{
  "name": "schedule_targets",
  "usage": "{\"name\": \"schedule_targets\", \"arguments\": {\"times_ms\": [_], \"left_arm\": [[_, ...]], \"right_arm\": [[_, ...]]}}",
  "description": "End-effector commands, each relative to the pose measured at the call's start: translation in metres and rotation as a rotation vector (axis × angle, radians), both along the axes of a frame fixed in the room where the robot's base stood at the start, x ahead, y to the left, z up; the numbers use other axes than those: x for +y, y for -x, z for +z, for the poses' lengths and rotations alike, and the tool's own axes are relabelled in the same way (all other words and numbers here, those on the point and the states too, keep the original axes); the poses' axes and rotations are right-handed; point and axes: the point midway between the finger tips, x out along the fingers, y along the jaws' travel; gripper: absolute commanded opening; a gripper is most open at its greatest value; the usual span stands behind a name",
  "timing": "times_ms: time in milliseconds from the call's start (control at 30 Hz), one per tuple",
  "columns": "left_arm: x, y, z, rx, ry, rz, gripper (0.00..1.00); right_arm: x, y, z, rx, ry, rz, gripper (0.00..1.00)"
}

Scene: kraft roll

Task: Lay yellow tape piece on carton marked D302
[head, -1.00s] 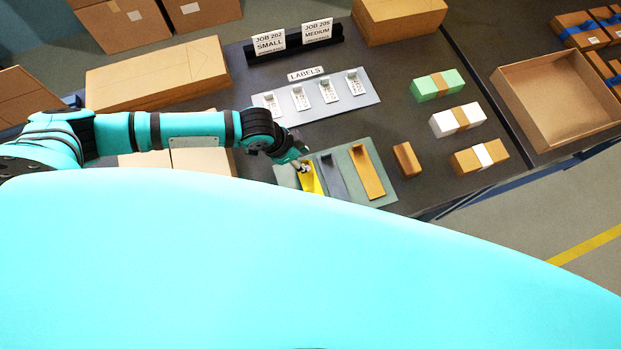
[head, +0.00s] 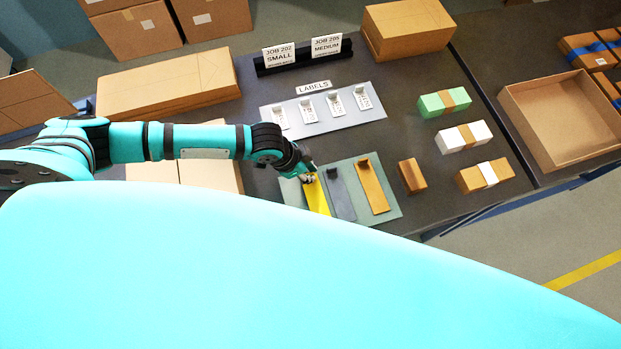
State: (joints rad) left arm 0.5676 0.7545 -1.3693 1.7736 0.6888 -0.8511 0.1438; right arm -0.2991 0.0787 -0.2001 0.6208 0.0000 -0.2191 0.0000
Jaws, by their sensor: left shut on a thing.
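The yellow tape piece (head: 318,197) is on the grey-green board (head: 393,208), beside a grey strip and a tan strip. My left gripper (head: 309,179) is at its far end, shut on it. The gripper hides that end, and my own teal body hides part of the near end. I cannot tell whether the piece is lifted off the board. A pale carton top (head: 213,173) lies left of the board, partly under my left arm. No D302 mark can be read on any carton. My right gripper is out of view.
A grey label plate (head: 350,117) with several labels stands behind the board. A small brown block (head: 412,176) and green, white and tan wrapped boxes are to the right. An open carton (head: 508,97) stands farther right. A long carton (head: 165,83) is at the back left.

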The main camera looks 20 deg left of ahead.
Motion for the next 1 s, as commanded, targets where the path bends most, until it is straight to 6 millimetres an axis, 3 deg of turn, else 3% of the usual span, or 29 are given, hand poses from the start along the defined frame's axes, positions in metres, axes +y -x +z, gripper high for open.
{"name": "schedule_targets", "arguments": {"times_ms": [333, 800, 1000], "left_arm": [[0.000, -0.001, 0.034, -0.004, 0.002, 0.000, 0.00], [-0.027, 0.114, 0.042, 0.003, 0.005, -0.002, 0.00], [-0.034, 0.144, 0.046, 0.002, 0.003, -0.002, 0.00]], "right_arm": [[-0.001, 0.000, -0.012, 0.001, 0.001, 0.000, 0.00], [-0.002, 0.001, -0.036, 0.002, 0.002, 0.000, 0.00], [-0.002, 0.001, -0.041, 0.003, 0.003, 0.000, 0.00]]}}
